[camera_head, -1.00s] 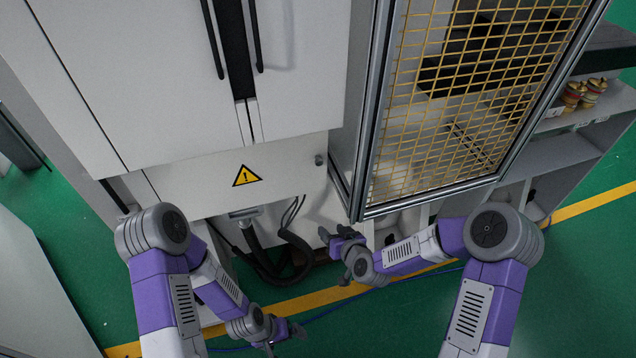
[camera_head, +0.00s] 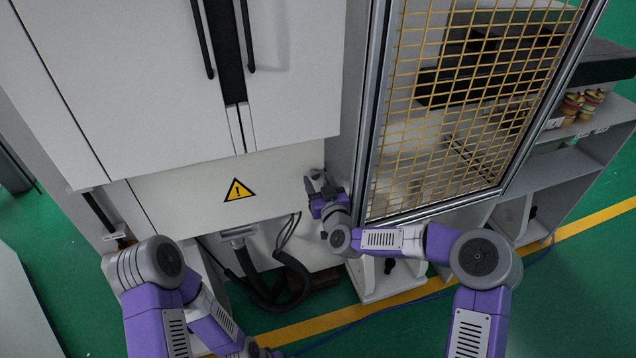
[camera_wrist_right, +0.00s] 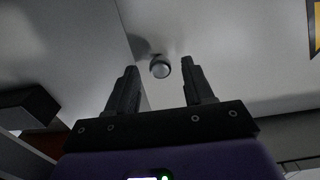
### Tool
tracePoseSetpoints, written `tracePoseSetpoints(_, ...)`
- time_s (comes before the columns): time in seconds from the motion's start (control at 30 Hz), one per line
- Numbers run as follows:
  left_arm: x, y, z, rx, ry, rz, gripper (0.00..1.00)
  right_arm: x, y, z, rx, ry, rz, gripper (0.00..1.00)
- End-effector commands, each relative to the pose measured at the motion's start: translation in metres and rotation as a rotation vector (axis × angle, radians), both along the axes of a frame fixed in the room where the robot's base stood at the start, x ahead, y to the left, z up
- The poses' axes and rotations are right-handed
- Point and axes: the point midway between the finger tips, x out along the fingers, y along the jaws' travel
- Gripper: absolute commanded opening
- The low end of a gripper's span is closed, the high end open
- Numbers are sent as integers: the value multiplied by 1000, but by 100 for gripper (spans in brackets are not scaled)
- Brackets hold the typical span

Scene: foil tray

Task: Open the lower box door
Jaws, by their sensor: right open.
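The lower box door (camera_head: 190,190) is a white panel with a yellow warning triangle, below the tall cabinet doors. It looks shut. My right gripper (camera_head: 317,180) is at the panel's right end, beside the mesh-framed door. In the right wrist view, a round metal knob (camera_wrist_right: 161,67) sits on the white surface just beyond and between the two fingertips of the right gripper (camera_wrist_right: 159,68). The fingers are apart and hold nothing. In the head view the gripper hides the knob. My left gripper (camera_head: 262,351) is low at the bottom edge, mostly cut off.
A yellow mesh door (camera_head: 460,120) in a metal frame stands close to the right of my right gripper. Black hoses (camera_head: 265,285) hang below the panel. A grey shelf unit (camera_head: 580,155) stands at the right.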

Motion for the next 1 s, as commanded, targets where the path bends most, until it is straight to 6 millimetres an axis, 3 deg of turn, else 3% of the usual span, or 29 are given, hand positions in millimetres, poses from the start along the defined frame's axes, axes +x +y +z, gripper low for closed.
tracePoseSetpoints(0.37,0,0,-1,0,0,0,100,5,2,0,1,1,1,52)
tracePoseSetpoints(0.7,0,0,-1,0,0,0,100,5,2,0,1,1,1,1)
tracePoseSetpoints(1.0,0,0,-1,0,0,0,100,5,3,0,1,1,2,0)
